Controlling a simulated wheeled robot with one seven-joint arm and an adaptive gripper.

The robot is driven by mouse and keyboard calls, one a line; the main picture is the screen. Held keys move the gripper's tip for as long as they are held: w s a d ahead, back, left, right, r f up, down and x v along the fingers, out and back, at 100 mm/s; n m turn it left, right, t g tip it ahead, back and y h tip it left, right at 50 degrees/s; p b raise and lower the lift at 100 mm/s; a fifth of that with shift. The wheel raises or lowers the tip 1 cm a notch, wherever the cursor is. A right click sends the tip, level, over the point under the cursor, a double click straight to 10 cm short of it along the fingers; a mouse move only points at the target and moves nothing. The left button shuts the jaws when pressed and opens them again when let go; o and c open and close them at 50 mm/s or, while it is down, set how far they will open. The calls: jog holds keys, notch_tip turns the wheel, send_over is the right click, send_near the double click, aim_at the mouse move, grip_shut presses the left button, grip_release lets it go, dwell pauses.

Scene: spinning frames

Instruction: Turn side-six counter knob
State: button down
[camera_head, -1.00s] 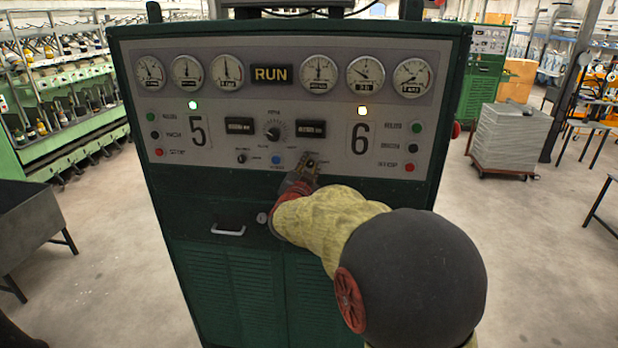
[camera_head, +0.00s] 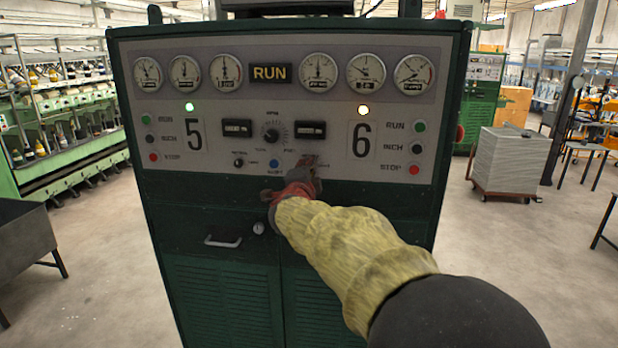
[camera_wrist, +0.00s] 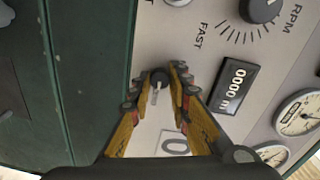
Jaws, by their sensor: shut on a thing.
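The side-six counter knob (camera_wrist: 158,79) is a small black knob with a pale pointer line. In the wrist view it sits between the tips of my gripper's yellow-and-grey fingers (camera_wrist: 156,84), which are shut on it. In the head view my gripper (camera_head: 309,165) reaches the panel below the right counter window (camera_head: 311,130) and left of the number 6 (camera_head: 362,140); it hides the knob there. The counter window (camera_wrist: 234,86) in the wrist view reads zeros.
The grey panel (camera_head: 215,110) carries gauges, a lit RUN sign (camera_head: 270,73), a speed dial (camera_head: 271,135), a blue button (camera_head: 273,163) and run, inch and stop buttons at both sides. A drawer handle (camera_head: 222,241) juts out below.

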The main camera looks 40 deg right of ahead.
jog(key=shift+m+b, duration=0.3)
jog(key=shift+m, duration=0.2)
jog(key=c, duration=1.6)
grip_release()
jog(key=shift+c, duration=0.2)
jog(key=v, duration=1.2)
